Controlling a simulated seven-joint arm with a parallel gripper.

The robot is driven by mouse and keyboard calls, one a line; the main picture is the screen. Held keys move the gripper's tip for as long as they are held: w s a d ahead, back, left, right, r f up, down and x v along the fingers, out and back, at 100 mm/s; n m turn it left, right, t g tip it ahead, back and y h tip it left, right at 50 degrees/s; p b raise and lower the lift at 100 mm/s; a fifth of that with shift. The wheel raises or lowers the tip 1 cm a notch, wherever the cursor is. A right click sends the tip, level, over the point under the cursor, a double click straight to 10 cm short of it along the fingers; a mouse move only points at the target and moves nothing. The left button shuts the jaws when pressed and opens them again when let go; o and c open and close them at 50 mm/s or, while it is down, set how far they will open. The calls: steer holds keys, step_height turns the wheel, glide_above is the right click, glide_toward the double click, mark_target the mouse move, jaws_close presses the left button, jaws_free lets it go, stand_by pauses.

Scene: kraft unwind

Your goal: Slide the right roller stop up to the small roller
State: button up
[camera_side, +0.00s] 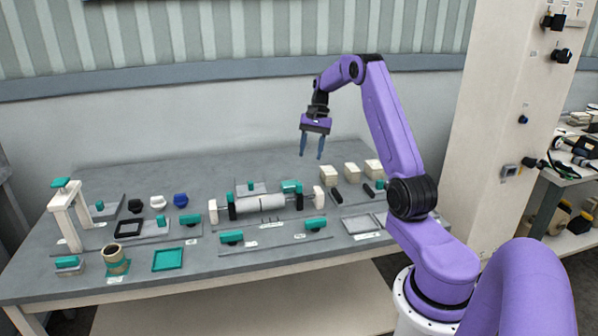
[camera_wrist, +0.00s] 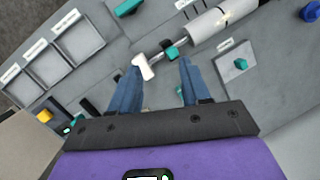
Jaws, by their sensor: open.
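A pale roller (camera_side: 272,202) lies across the middle of the bench on a shaft, beside another pale roller section (camera_side: 247,205) to its left. A dark, teal-topped stop (camera_side: 299,197) stands on the shaft to the right, with a small gap to the roller. A white end piece (camera_side: 319,197) is farther right. In the wrist view, the roller (camera_wrist: 207,27), teal stop (camera_wrist: 172,53) and white end piece (camera_wrist: 145,67) show beyond my fingers. My gripper (camera_side: 311,156) is open and empty, pointing down, above and apart from the shaft. It also shows in the wrist view (camera_wrist: 160,67).
A teal-topped block (camera_side: 315,224) lies in front of the shaft, and a teal piece (camera_side: 290,186) behind it. White blocks (camera_side: 351,171) stand at the back right. A shallow tray (camera_side: 360,224) lies at the front right. A white frame (camera_side: 66,216) stands far left. Air around my gripper is clear.

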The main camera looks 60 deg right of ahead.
steer(key=s+d+f+m+t+y, duration=0.3)
steer(key=s+f+m+y, duration=0.1)
steer(key=m, duration=0.2)
steer(key=m+t+y, duration=0.2)
steer(key=m+t, duration=0.4)
steer(key=m, duration=0.2)
glide_toward(301, 184)
steer(key=x, duration=1)
steer(key=shift+w+a+f, duration=0.1)
steer(key=shift+w+f, duration=0.1)
steer(key=shift+w, duration=0.1)
jaws_close()
